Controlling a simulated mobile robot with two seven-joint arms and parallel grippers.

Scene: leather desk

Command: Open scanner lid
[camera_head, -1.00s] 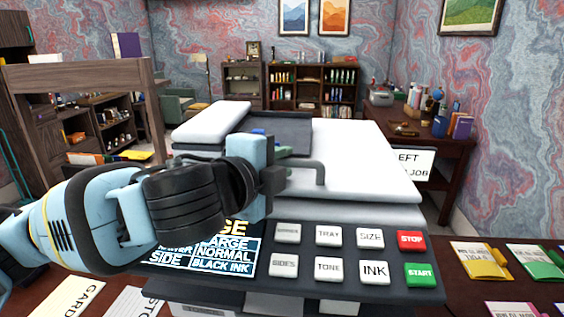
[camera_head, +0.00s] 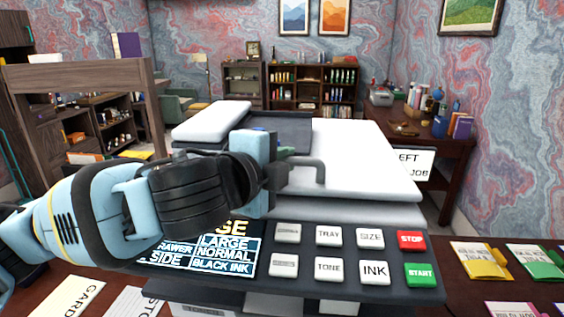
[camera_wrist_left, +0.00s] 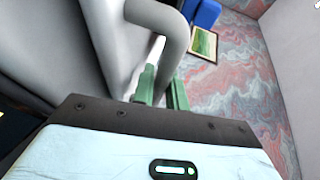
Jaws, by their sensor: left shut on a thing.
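The white scanner lid (camera_head: 365,160) lies nearly flat on top of the machine, with its front edge apparently just above the body. A grey bent handle (camera_head: 321,172) stands at its front edge, and it also shows large in the left wrist view (camera_wrist_left: 176,35). My left gripper (camera_head: 284,168) is shut on the handle, coming in from the left. Its green fingers (camera_wrist_left: 163,90) sit at the handle in the wrist view; their exact contact is partly hidden. My right gripper is not in view.
The control panel (camera_head: 345,252) with buttons and a lit screen (camera_head: 205,252) lies below my left arm. Coloured folders (camera_head: 480,260) lie on the desk at right. A sign (camera_head: 413,164) stands beside the scanner. A wooden shelf frame (camera_head: 80,75) is at the left.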

